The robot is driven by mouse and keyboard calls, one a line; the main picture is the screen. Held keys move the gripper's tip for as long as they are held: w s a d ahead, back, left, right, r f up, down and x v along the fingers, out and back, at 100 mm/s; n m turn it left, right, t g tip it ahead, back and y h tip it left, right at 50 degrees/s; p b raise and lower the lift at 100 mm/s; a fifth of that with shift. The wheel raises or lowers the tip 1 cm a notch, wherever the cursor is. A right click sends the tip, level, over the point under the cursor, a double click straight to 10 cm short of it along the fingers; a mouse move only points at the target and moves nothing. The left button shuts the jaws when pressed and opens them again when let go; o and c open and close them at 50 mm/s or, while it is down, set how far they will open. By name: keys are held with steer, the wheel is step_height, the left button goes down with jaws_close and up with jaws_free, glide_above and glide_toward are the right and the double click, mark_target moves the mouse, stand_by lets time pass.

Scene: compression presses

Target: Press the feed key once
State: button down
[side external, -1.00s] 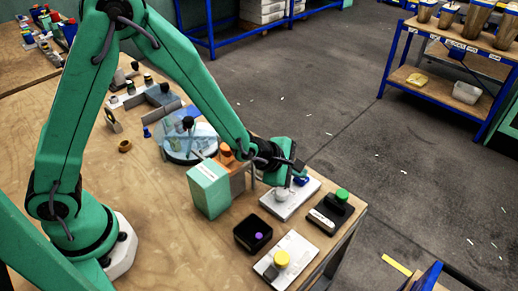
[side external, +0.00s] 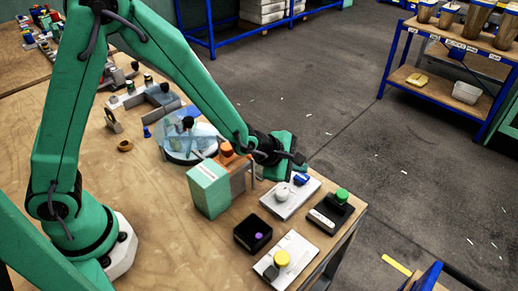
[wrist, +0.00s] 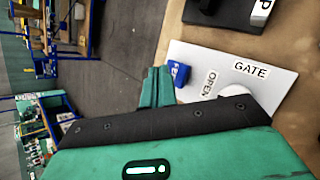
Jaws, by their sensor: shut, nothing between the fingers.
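The feed key is a small blue block (side external: 301,179) on a white plate (side external: 283,209), beside a round white knob (side external: 282,190). In the wrist view the blue key (wrist: 179,72) carries a label, only partly readable, starting with F. The white plate (wrist: 270,90) there reads GATE and OPEN, and my gripper hides part of the knob. My gripper (side external: 291,171) is above the plate, close to the blue key. In the wrist view its green fingers (wrist: 157,87) are together and empty, just left of the key. I cannot tell whether they touch it.
A black box with a green button (side external: 342,195) stands right of the plate. A black box with a purple button (side external: 258,236) and a white plate with a yellow button (side external: 282,259) are nearer. A pale green box (side external: 210,190) stands left. The table edge is close on the right.

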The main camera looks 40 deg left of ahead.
mark_target(295, 177)
steer(key=shift+r, duration=0.1)
steer(key=shift+r, duration=2.45)
steer(key=shift+s+a+r, duration=0.1)
steer(key=shift+a+r, duration=0.2)
steer(key=shift+r, duration=0.05)
steer(key=s+a+r+m+g+y, duration=0.1)
steer(key=s+a+r+m+y, duration=0.1)
steer(key=s+a+r+m, duration=0.75)
steer(key=s+a+r+m+g, duration=0.1)
steer(key=s+a+r+m, duration=0.1)
steer(key=s+a+m, duration=0.2)
steer(key=s+a+r+m+y, duration=0.1)
steer(key=s+a+r+m, duration=0.1)
steer(key=s+a+m, duration=0.3)
steer(key=shift+s+r+m+g+y, duration=0.35)
steer(key=shift+s+m, duration=1.5)
steer(key=shift+s, duration=0.8)
